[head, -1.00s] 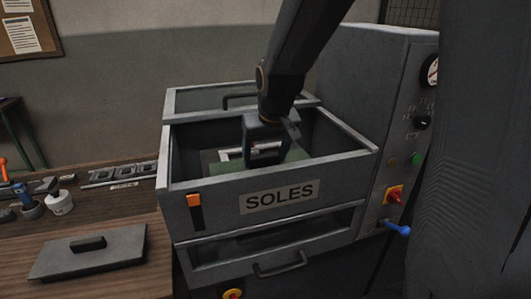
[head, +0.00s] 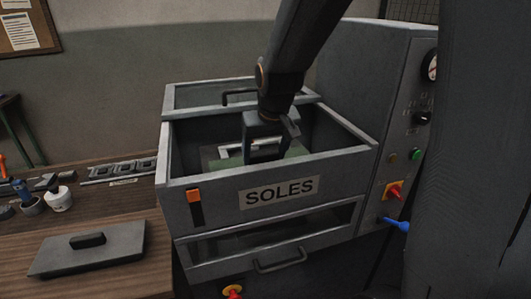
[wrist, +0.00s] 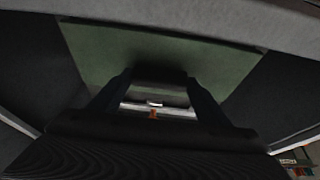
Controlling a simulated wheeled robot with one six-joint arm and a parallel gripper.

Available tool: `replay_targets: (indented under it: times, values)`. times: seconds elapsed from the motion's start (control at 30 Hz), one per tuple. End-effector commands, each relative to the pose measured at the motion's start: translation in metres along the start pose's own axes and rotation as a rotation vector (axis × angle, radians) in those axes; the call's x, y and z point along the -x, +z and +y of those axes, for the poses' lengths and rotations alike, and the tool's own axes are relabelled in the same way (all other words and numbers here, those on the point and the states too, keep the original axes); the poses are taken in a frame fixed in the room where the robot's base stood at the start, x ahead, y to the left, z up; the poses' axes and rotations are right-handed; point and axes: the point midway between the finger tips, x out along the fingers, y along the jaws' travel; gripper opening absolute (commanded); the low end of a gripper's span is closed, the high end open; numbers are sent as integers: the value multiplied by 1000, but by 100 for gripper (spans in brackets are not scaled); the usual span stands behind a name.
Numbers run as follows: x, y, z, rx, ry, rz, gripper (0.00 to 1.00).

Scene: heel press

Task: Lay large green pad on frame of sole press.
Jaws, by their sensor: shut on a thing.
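The sole press (head: 228,212) is a grey open-topped box labelled SOLES, in the middle of the head view. The large green pad (head: 230,161) is inside its upper opening, partly hidden by the front wall and my gripper. My gripper (head: 270,155) reaches down into this opening and is shut on the pad, seemingly at a pale bar-like grip on its top. In the wrist view the green pad (wrist: 150,48) spreads wide beyond my fingers (wrist: 155,105), with dark surfaces on both sides. I cannot tell whether the pad touches the frame beneath.
The press's side panel carries a gauge (head: 431,67), a red-yellow switch (head: 394,190) and a blue lever (head: 397,225). A dark plate with a handle (head: 95,252) lies on the wooden bench at left. A white cup (head: 59,200) and small tools stand behind it.

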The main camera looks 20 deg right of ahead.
Motion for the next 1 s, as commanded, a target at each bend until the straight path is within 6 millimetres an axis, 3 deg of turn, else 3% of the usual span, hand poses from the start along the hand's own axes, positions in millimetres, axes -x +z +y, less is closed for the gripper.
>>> replay_targets:
  times: [0.93, 0.97, 1.0]
  values:
    - [-10, 3, 0, 0, 0, 3, 7]
    - [-10, 3, 0, 0, 0, 3, 75]
    - [-10, 3, 0, 0, 0, 3, 82]
